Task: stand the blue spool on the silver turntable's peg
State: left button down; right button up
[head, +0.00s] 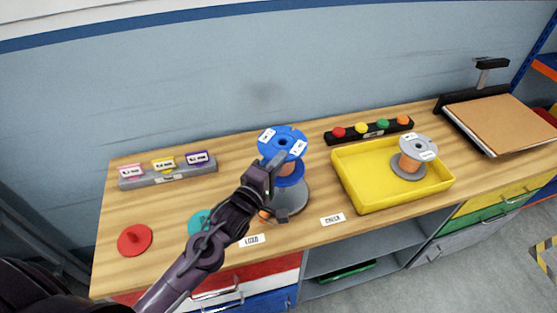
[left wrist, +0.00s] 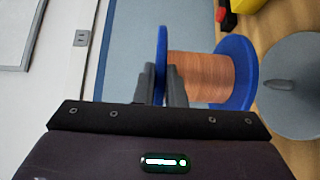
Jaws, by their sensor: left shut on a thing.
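The blue spool (head: 297,135), wound with copper wire, is held upright with its axis about vertical. My left gripper (head: 272,168) is shut on its upper flange; in the left wrist view the fingers (left wrist: 160,85) straddle the rim of that flange. The wire (left wrist: 200,78) and the lower flange (left wrist: 240,72) show clear of the fingers. The silver turntable (head: 295,198) stands below the spool, partly hidden by it and my arm. Its peg (left wrist: 279,84) is bare in the left wrist view, with the spool apart from it. My right gripper is not in view.
A yellow tray (head: 375,203) holding a grey spool (head: 413,155) stands to the right. A red turntable (head: 135,240) and a teal one (head: 197,220), partly behind my arm, are at left. A label rack (head: 168,175) and a button bar (head: 369,131) stand at the back.

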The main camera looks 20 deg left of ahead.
aim_at(286, 174)
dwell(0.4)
pick_arm(q)
jog(key=shift+f+b, duration=0.7)
jog(key=shift+f, duration=0.65)
jog(key=shift+p, duration=0.3)
jog(key=shift+f, duration=0.25)
jog(key=shift+f+b, duration=0.7)
jog(key=shift+f, duration=0.55)
dwell(0.6)
jog(key=shift+f, duration=0.3)
jog(key=shift+f+b, duration=0.5)
jog(key=shift+f, duration=0.65)
